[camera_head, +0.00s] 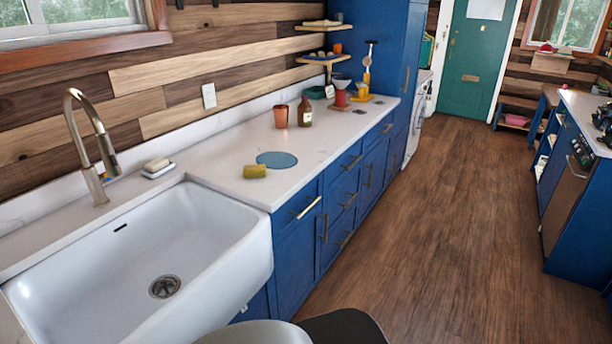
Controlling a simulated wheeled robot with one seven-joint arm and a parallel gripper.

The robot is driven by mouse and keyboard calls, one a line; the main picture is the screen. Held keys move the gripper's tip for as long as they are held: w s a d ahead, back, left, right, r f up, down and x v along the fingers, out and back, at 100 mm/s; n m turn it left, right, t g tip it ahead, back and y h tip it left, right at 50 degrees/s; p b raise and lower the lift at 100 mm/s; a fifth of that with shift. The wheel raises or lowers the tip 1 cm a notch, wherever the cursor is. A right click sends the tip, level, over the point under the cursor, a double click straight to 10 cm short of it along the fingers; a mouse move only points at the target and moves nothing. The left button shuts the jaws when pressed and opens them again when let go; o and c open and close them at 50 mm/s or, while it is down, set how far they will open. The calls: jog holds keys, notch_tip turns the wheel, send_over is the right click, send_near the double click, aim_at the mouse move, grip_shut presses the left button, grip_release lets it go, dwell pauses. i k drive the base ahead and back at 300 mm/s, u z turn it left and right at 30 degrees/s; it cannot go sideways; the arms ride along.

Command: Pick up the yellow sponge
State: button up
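The yellow sponge (255,171) lies on the white countertop (228,168), just right of the sink. It is a small olive-yellow block. It lies close to the near left edge of a flat blue round mat (277,160). No gripper shows in the head view. Only a grey and black rounded part of my own body is visible at the bottom edge, well below the sponge.
A white sink (185,245) with a tall metal faucet (85,140) is at left. A soap dish (158,170) sits behind it. A copper cup (281,116) and a brown bottle (304,112) stand beyond the mat. The wooden floor (430,235) is clear.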

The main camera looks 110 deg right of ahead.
aim_at(250, 171)
jog(key=z, duration=4.4)
jog(key=i, duration=2.1)
jog(key=u, duration=4)
